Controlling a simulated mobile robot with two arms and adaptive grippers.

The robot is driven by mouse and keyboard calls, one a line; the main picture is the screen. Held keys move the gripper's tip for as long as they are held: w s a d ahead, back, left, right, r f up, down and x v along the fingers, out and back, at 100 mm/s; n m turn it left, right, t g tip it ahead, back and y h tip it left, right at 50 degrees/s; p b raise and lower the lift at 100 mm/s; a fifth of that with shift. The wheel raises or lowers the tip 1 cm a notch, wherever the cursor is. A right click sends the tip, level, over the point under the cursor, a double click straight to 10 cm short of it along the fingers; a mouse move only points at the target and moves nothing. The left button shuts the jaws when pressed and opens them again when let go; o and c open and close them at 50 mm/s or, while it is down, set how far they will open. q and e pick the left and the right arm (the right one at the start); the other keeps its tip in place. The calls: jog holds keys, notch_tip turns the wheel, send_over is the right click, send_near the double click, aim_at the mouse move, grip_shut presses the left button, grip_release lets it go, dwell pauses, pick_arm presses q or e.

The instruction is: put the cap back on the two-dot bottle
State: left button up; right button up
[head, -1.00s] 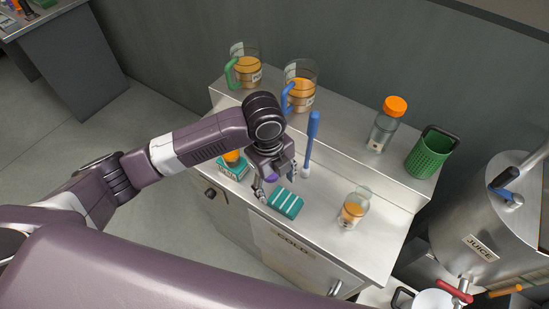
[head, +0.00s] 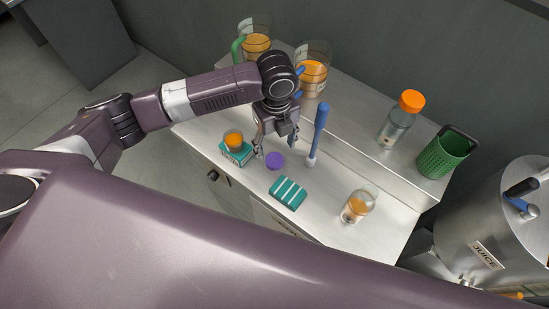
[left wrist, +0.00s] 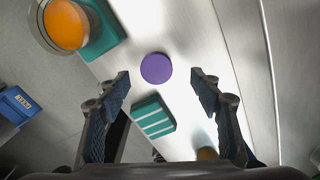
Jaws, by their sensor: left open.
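A purple cap (head: 275,161) lies flat on the steel counter; it also shows in the left wrist view (left wrist: 156,68), between the fingertips in the picture. My left gripper (head: 276,146) is open and empty, above the counter beside the cap, not touching it as far as I can see. An uncapped clear bottle with some orange juice (head: 357,206) stands at the counter's front right. Another clear bottle with an orange cap (head: 397,122) stands on the raised back shelf. The dot marks are too small to tell. My right gripper is not in view.
A teal striped block (head: 288,194) lies just in front of the cap. A small orange-filled glass (head: 234,140) on a teal block (head: 237,156) is at left. A blue-handled brush (head: 319,130) stands close right of the gripper.

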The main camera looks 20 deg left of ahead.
aim_at(274, 160)
pick_arm(q)
jog(key=shift+s+f, duration=0.15)
jog(key=shift+f, duration=0.15)
jog(key=f, duration=0.1)
jog(key=f+p, duration=0.1)
jog(key=f, duration=0.1)
jog(key=shift+s+a+f+p, duration=0.1)
jog(key=shift+s+f+p, duration=0.2)
jog(key=shift+f, duration=0.45)
jog(key=shift+w, duration=0.1)
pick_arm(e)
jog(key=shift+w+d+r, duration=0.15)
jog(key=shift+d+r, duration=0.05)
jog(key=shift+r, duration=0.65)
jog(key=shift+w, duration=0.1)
pick_arm(q)
jog(key=shift+c, duration=0.8)
jog(key=c, duration=0.8)
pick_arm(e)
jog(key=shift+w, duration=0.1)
